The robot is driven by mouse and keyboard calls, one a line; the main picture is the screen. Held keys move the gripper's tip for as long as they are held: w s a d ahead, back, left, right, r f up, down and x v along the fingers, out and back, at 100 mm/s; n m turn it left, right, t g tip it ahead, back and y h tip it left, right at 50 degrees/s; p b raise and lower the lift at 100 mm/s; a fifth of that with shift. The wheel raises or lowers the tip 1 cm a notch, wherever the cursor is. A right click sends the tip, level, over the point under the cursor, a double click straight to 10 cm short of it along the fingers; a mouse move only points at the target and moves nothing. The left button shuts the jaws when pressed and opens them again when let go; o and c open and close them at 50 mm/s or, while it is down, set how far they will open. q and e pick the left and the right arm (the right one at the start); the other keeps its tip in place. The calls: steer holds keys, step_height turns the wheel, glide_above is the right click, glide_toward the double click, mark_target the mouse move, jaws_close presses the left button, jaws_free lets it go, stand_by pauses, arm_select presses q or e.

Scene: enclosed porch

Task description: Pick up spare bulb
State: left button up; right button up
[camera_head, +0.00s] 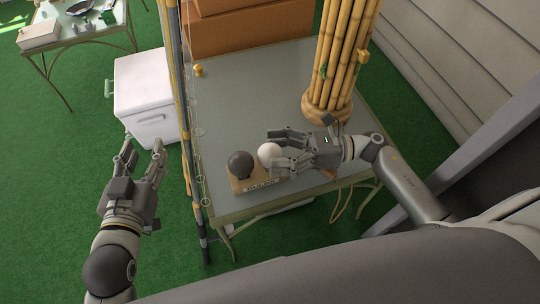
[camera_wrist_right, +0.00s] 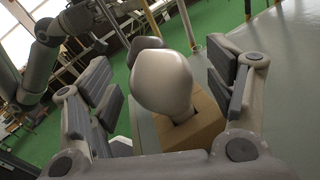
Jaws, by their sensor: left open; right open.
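The spare bulb seems to be the white rounded bulb (camera_head: 270,153) standing in a small tan box (camera_head: 245,186) on the glass table, beside a dark grey round one (camera_head: 241,165). My right gripper (camera_head: 272,150) is open, with its fingers on either side of the white bulb. In the right wrist view the white bulb (camera_wrist_right: 162,82) stands between the spread fingers, with a gap on both sides, in the cardboard box (camera_wrist_right: 192,133). The dark one (camera_wrist_right: 146,46) shows partly behind it. My left gripper (camera_head: 141,155) is open and empty, left of the table over the green floor.
The glass table (camera_head: 245,100) holds a bundle of bamboo poles (camera_head: 335,60) at its right. Upright poles (camera_head: 179,100) stand along its left edge. A white cooler (camera_head: 146,95) is on the floor to the left. The table's middle is clear.

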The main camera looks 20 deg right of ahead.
steer(key=shift+x, duration=0.75)
steer(key=c, duration=0.9)
steer(key=shift+r, duration=0.1)
